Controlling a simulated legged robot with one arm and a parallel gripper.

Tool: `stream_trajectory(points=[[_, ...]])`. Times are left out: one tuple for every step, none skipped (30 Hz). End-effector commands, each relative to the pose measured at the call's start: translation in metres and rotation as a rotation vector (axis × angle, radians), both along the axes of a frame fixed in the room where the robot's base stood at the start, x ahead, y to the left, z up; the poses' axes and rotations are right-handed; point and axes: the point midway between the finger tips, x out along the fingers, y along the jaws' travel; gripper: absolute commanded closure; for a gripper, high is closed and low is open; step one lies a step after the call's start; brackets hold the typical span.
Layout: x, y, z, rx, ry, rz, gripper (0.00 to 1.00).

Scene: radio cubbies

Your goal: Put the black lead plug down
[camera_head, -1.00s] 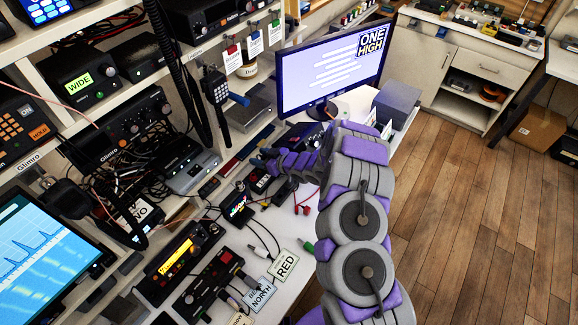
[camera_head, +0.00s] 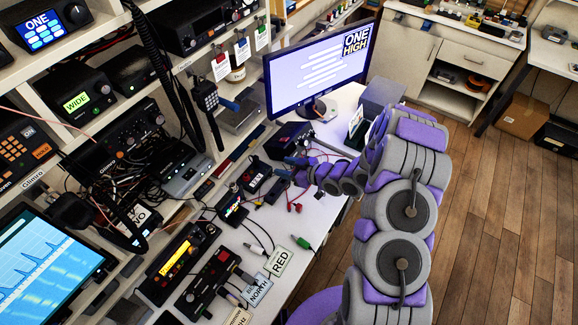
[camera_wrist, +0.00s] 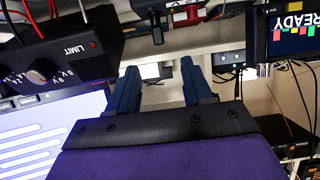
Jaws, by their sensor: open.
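My gripper (camera_head: 287,166) is over the desk, in front of the monitor, small in the head view. In the wrist view its two dark blue fingers (camera_wrist: 158,78) stand apart with nothing clearly held between them. A black plug-like piece (camera_wrist: 157,30) with a pale tip shows beyond the fingertips, apart from them, beside a red one (camera_wrist: 187,16). I cannot tell for sure that it is the black lead plug.
A black box marked LIMIT (camera_wrist: 62,45) with red leads is close to the gripper's left in the wrist view. The monitor (camera_head: 318,70) stands behind. A green plug (camera_head: 304,243) and RED card (camera_head: 281,260) lie nearer.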

Motion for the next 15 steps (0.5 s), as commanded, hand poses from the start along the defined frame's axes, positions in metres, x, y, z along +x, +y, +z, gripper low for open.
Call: stream_trajectory(points=[[-0.003,-0.003,0.002,0.000,0.001,-0.001,0.50],[-0.004,-0.005,0.003,0.000,0.002,-0.002,0.50],[-0.005,-0.006,0.003,0.001,0.002,-0.002,0.50],[-0.006,-0.007,0.003,0.001,0.002,-0.002,0.50],[-0.006,-0.008,0.003,0.001,0.003,-0.001,0.50],[-0.007,-0.008,0.004,0.001,0.003,-0.001,0.50],[-0.007,-0.008,0.004,0.001,0.003,-0.001,0.50],[-0.007,-0.008,0.004,0.001,0.003,-0.001,0.50],[-0.007,-0.008,0.004,0.001,0.002,0.000,0.50],[-0.007,-0.008,0.004,0.000,0.003,-0.001,0.50],[-0.007,-0.008,0.004,-0.002,0.004,-0.002,0.50],[-0.006,-0.009,0.005,-0.009,0.004,-0.003,0.50],[-0.005,-0.010,0.006,-0.019,0.005,-0.007,0.50],[-0.003,-0.012,0.008,-0.034,0.009,-0.013,0.50],[-0.001,-0.016,0.010,-0.061,0.016,-0.022,0.50]])
